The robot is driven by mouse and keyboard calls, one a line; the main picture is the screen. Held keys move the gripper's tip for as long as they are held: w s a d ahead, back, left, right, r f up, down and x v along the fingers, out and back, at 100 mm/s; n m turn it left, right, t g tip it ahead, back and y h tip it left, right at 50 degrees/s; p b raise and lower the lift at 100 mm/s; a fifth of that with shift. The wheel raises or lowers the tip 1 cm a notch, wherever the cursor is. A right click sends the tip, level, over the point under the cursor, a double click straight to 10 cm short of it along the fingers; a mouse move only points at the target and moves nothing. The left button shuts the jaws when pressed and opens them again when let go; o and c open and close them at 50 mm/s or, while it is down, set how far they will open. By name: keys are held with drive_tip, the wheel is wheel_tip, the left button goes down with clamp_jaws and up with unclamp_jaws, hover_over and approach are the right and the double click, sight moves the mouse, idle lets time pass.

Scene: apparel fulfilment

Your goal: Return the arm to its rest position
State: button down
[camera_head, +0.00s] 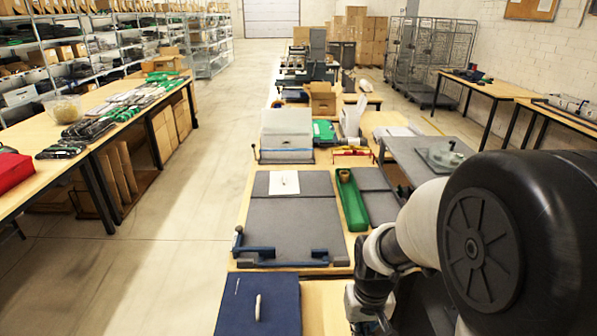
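My arm (430,225) reaches in from the right edge of the head view, its large black joint filling the lower right corner. Its far end bends down beside the right front of the grey-topped workbench. The wrist and gripper end (368,318) is at the bottom edge, right of the dark blue panel. It is small and partly cut off, so the fingers and anything between them cannot be made out.
The workbench (315,285) carries a grey mat (290,220), a green tray (352,205), a dark blue panel (240,300) and a white-lidded bin (287,125). A long packing table (35,190) stands left, with open aisle floor (185,230) between. Wire cages (430,55) stand behind.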

drive_tip(key=s+r+t, duration=0.4)
drive_tip(key=s+r, duration=1.2)
drive_tip(key=r, duration=0.2)
drive_tip(key=shift+s, duration=0.35)
